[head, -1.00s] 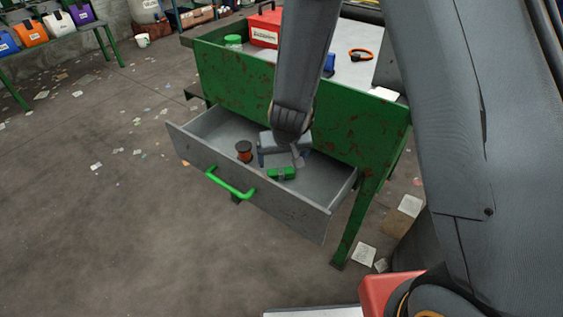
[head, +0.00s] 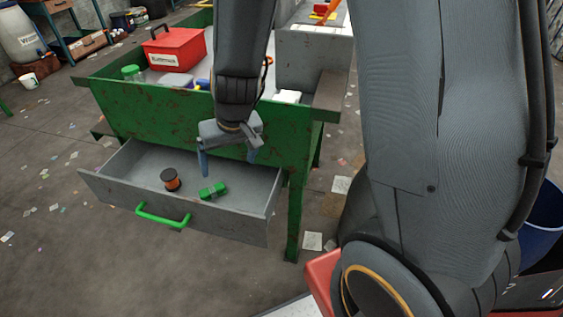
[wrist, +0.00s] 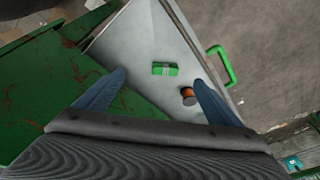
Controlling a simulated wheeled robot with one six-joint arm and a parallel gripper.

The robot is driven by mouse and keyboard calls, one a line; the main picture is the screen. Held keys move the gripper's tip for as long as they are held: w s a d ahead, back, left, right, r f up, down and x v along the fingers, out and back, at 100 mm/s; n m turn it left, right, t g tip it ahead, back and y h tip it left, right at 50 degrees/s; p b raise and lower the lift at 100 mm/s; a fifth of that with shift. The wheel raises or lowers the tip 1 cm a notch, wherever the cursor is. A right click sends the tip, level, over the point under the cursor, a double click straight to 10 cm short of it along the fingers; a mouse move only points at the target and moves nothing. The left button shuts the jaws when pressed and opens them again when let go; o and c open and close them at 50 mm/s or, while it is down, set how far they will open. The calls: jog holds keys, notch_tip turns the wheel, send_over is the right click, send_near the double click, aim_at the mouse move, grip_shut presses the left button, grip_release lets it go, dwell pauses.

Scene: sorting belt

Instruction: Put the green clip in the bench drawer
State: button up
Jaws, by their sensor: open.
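The green clip (head: 213,190) lies on the floor of the open bench drawer (head: 250,200). It also shows in the wrist view (wrist: 165,69), lying flat and apart from the drawer walls. My gripper (head: 228,168) is open and empty, above the drawer's back part and higher than the clip. In the wrist view its two blue fingers (wrist: 158,92) stand wide apart, and the clip shows beyond them, touching neither. The drawer is pulled out, with a green handle (head: 163,217) on its front.
A dark and orange spool (head: 171,179) lies in the drawer left of the clip. The green bench (head: 170,115) stands behind, carrying a red box (head: 175,50) and a green-lidded jar (head: 131,73). The floor in front of the drawer is open, with paper scraps.

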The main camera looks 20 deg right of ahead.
jog(key=s+d+r+g, duration=0.1)
jog(key=s+d+r, duration=0.2)
jog(key=s+d, duration=0.2)
jog(key=s+d+r+m+g+h, duration=0.1)
jog(key=s+d+r, duration=0.2)
jog(key=s+d, duration=0.2)
jog(key=shift+s+d, duration=0.35)
jog(key=shift+s, duration=0.65)
jog(key=shift+c, duration=0.2)
